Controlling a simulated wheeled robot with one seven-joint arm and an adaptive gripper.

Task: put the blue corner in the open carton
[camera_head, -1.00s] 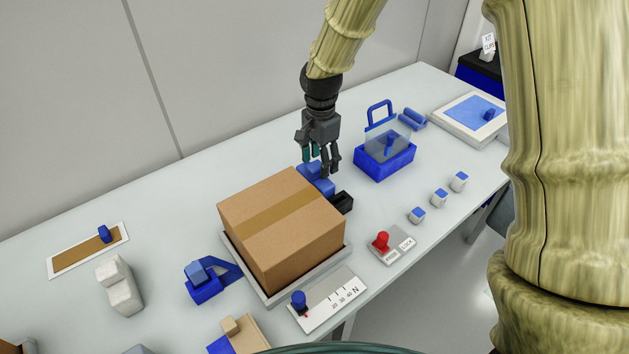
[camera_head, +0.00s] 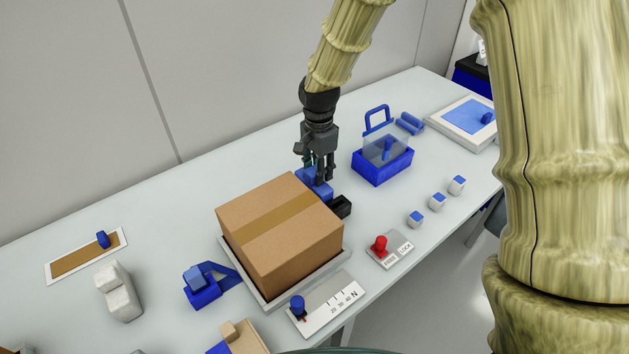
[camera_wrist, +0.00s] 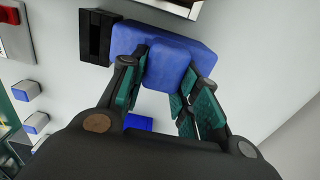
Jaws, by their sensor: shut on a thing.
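My gripper (camera_head: 318,176) is behind the large carton, fingers pointing down, shut on the raised block of a blue piece (camera_head: 313,188). In the wrist view this block (camera_wrist: 170,65) sits between the green finger pads, on a longer blue body with a black end piece (camera_wrist: 95,38). The piece appears to rest on the table. I cannot tell for sure that it is the blue corner. The brown carton (camera_head: 283,222) stands on a grey tray; its top looks closed, with a tape strip across it.
A blue basket (camera_head: 382,167) stands right of my gripper. A red-knobbed panel (camera_head: 390,252), a scale plate (camera_head: 328,313) and small blue-topped blocks (camera_head: 437,202) line the front. A blue fixture (camera_head: 205,290) lies left of the carton.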

